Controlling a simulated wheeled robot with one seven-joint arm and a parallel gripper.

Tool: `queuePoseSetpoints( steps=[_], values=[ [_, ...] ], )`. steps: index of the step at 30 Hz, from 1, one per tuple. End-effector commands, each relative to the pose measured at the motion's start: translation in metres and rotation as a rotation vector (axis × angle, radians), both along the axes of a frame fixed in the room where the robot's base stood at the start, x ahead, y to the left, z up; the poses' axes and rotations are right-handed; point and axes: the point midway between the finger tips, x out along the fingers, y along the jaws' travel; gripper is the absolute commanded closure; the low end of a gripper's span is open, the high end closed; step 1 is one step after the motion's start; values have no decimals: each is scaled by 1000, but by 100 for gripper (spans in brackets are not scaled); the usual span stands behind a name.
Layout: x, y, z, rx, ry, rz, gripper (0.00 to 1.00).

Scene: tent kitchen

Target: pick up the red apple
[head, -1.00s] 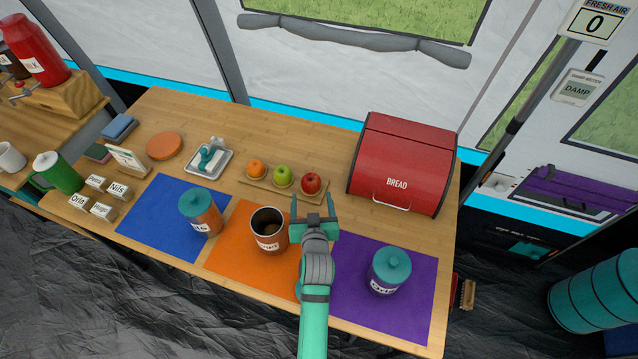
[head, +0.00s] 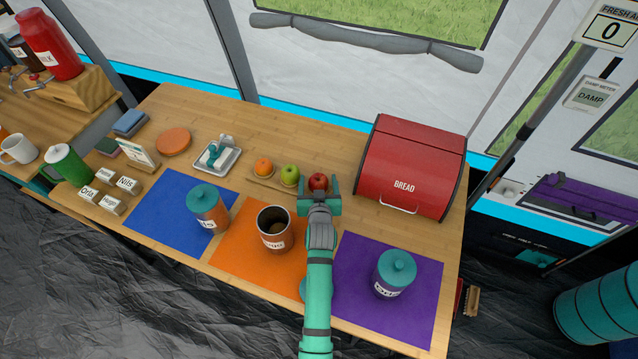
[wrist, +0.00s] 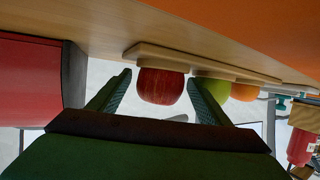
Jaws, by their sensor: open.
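The red apple (head: 318,181) sits at the right end of a small wooden board (head: 262,183), beside a green apple (head: 289,175) and an orange (head: 263,167). My gripper (head: 319,188) is open at the near side of the red apple and partly covers it in the head view. In the wrist view the red apple (wrist: 160,86) shows between the two open fingers (wrist: 157,92), somewhat beyond them. The green apple (wrist: 211,90) is just past the right finger. I cannot tell whether a finger touches the red apple.
The red bread box (head: 408,168) stands close to the right of my gripper. An open canister (head: 273,230) stands on the orange mat, left of my arm. Lidded canisters stand on the blue mat (head: 165,225) and purple mat (head: 350,290). A soap dish (head: 217,158) lies further left.

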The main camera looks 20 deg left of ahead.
Motion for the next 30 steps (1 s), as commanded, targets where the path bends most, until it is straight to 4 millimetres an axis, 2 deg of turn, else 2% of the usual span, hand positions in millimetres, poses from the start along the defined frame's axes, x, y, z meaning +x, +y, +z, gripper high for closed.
queuePoseSetpoints(
  steps=[4,9,10,20,23,30],
  values=[
    [0,0,0,0,0,0,29],
    [0,0,0,0,0,0,69],
    [0,0,0,0,0,0,75],
    [0,0,5,1,-3,-1,75],
    [0,0,17,2,-3,0,75],
    [0,0,62,2,-6,0,75]
  ],
)
